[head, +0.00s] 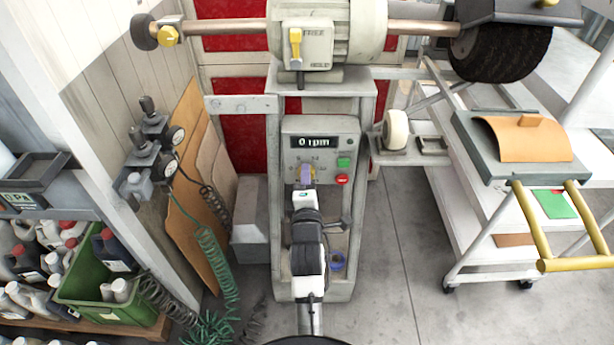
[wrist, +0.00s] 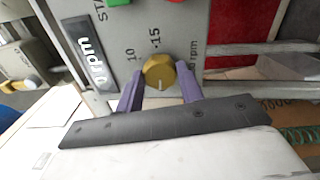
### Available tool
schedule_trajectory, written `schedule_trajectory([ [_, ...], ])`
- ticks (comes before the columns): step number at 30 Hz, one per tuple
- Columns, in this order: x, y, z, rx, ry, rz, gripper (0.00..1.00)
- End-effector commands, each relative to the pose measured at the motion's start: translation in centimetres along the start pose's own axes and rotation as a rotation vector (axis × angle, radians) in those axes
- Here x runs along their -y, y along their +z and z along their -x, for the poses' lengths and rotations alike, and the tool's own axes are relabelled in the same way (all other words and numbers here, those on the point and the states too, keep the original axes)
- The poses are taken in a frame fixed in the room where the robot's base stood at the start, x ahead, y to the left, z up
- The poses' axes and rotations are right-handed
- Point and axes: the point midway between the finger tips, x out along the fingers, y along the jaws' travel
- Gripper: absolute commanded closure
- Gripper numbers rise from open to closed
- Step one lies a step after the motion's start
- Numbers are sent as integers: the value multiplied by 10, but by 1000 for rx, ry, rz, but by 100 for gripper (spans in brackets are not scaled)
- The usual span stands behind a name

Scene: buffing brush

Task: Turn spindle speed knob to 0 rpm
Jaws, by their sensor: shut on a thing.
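The spindle speed knob (wrist: 158,72) is a yellow dial with a white pointer mark on the grey panel, in the middle of the wrist view, with printed numbers such as 10 and 15 around it. My gripper (wrist: 160,86) has its two purple fingers on either side of the knob and is shut on it. In the head view my gripper (head: 305,175) is at the panel front and covers most of the knob. The black display (head: 311,141) above reads 0 rpm.
A green button (head: 344,162) and a red button (head: 342,180) sit right of the knob. The motor (head: 350,25) with a yellow lever (head: 295,45) is above. A white cart (head: 470,205) stands to the right and green coiled hoses (head: 215,260) hang to the left.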

Motion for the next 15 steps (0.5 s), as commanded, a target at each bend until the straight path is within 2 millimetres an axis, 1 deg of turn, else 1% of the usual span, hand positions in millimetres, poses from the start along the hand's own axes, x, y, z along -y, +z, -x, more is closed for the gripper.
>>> schedule_trajectory([
  [1, -6, 0, -1, -1, 9, 23, 86],
  [9, -4, 0, -1, 0, 9, 107, 86],
  [15, -4, 0, 0, 0, 10, 124, 86],
])
